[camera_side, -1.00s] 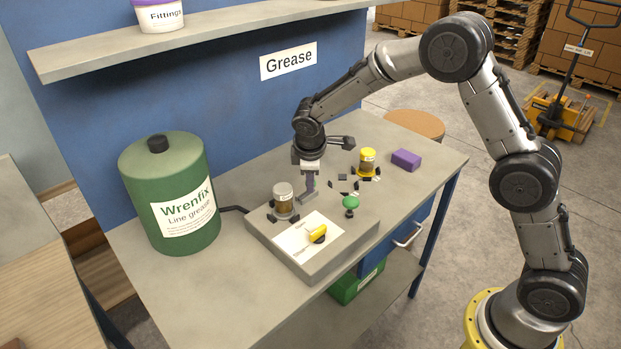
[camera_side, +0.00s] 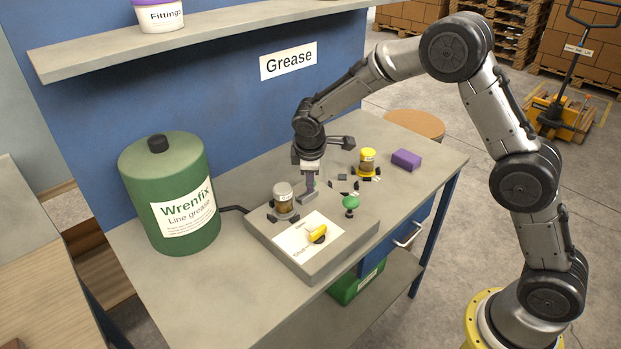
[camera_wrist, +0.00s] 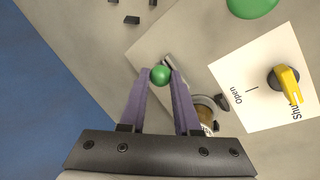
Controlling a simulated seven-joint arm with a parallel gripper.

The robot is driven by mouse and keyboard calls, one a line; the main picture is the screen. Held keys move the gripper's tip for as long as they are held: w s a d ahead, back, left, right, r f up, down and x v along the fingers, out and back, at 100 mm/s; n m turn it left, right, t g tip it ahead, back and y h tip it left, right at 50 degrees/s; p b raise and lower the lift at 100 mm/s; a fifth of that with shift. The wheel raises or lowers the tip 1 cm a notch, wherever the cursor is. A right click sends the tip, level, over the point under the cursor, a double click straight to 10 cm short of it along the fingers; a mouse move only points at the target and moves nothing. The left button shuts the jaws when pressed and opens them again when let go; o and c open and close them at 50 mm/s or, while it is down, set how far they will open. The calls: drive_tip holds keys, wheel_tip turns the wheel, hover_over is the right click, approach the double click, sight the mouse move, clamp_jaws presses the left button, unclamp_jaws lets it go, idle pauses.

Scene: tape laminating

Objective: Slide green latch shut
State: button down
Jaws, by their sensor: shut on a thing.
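The green latch shows in the wrist view as a small round green knob (camera_wrist: 160,74) with a grey metal bar (camera_wrist: 171,64) beside it. My gripper (camera_wrist: 160,77) has its purple fingers closed in on the knob, one on each side. In the side view my gripper (camera_side: 308,189) reaches down to the back edge of the grey box (camera_side: 347,249), where the small grey latch body (camera_side: 308,198) sits. The knob is mostly hidden behind the fingers there. How far the latch is slid cannot be told.
A grey-lidded jar (camera_side: 283,201) stands close left of my gripper. A green mushroom button (camera_side: 350,202) stands to its right. A yellow handle (camera_side: 318,233) sits on a white label marked Open and Shut. A yellow-lidded jar (camera_side: 367,162) and purple block (camera_side: 406,159) lie farther right.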

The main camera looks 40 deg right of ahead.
drive_tip(key=shift+a, duration=1.4)
drive_tip(key=c, duration=0.6)
unclamp_jaws()
drive_tip(key=v, duration=1.4)
drive_tip(key=shift+d, duration=0.1)
